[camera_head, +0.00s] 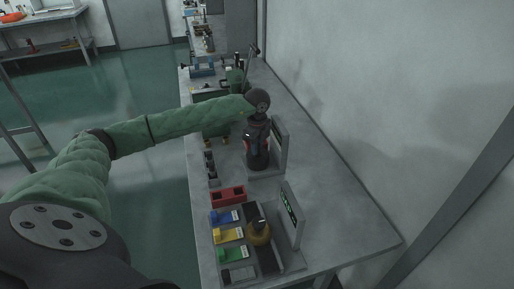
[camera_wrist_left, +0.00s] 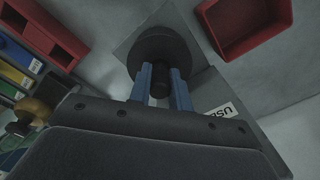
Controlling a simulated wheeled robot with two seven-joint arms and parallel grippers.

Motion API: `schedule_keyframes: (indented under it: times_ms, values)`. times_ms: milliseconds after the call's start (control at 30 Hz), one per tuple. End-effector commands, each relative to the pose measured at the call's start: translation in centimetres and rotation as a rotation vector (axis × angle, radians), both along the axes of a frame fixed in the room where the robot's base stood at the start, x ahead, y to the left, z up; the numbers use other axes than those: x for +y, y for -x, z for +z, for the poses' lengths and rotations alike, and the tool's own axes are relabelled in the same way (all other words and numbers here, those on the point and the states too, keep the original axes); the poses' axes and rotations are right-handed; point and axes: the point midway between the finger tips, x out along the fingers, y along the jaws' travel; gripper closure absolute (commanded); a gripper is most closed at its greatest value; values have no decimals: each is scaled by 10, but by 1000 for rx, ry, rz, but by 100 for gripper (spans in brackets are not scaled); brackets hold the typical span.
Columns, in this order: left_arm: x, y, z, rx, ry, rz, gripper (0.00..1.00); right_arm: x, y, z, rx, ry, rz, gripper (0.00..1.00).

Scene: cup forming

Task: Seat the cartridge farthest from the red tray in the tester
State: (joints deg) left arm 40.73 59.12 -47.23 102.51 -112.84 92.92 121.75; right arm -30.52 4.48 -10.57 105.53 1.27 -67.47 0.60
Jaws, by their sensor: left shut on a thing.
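My left gripper (camera_head: 257,160) reaches down over the bench from the left. In the left wrist view its blue fingers (camera_wrist_left: 160,90) are shut on a dark knob-like part (camera_wrist_left: 160,78), in line with a wide dark round body (camera_wrist_left: 163,45) over a grey square plate. Whether this part is a cartridge, and whether it touches the plate, I cannot tell. A grey station with an upright panel (camera_head: 280,143) stands beside the gripper; a partly hidden white label (camera_wrist_left: 222,111) lies near the fingers. A red tray (camera_wrist_left: 238,45) shows at the upper right of the wrist view. My right gripper is not in view.
A red block with square openings (camera_head: 228,196) stands nearer me. Below it are blue (camera_head: 222,216), yellow (camera_head: 228,235) and green (camera_head: 231,254) blocks, a brass-coloured knob (camera_head: 259,232) and another panel (camera_head: 291,213). Small dark items (camera_head: 212,170) line the left edge. The right bench side is clear.

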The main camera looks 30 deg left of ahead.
Motion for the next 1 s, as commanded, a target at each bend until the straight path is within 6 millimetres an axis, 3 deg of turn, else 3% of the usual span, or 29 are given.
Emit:
schedule_keyframes:
  times_ms: [500, 533, 633, 1000]
  values:
    - [0, 0, -2, 0, 0, 0, 100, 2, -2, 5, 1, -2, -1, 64]
    - [0, 0, -2, 0, 0, 0, 77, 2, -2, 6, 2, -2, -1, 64]
    - [0, 0, -2, 0, 0, 0, 59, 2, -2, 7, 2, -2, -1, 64]
    - [0, 0, -1, 0, 0, 0, 59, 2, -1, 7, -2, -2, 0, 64]
